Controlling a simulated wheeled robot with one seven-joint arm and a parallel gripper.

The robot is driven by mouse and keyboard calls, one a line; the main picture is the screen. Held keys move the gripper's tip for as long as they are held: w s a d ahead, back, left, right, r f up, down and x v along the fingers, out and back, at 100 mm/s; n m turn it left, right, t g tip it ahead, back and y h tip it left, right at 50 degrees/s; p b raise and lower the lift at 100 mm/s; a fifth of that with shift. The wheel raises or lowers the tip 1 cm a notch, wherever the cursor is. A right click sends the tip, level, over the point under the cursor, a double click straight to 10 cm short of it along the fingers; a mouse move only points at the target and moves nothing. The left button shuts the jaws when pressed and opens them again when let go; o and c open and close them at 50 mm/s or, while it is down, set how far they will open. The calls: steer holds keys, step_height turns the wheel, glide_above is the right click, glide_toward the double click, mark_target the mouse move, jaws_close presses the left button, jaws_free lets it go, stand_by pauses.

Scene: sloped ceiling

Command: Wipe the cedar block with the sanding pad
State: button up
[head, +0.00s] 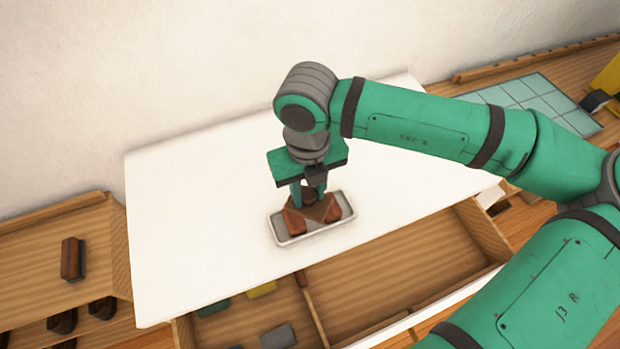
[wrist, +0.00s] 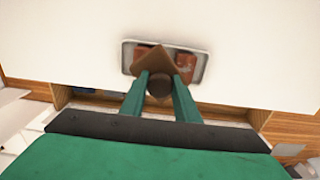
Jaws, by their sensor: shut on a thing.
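My gripper (head: 310,187) is shut on the dark round knob (wrist: 159,84) of a brown square pad, which I take to be the sanding pad (wrist: 160,60). The pad is turned like a diamond over a shallow pale tray (head: 282,241) on the white table. Reddish-brown wood, likely the cedar block (head: 296,224), shows in the tray on both sides of the pad. It also shows in the wrist view (wrist: 186,66). The pad hides the middle, so I cannot tell whether this is one block or two, or whether the pad touches it.
The white tabletop (head: 190,220) is clear around the tray. An open wooden drawer (head: 385,270) with coloured pieces lies in front. A brown brush-like object (head: 72,258) lies on a wooden shelf at left. A green gridded mat (head: 530,98) is at back right.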

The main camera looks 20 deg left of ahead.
steer(key=shift+s+r, duration=0.1)
steer(key=shift+r, duration=2)
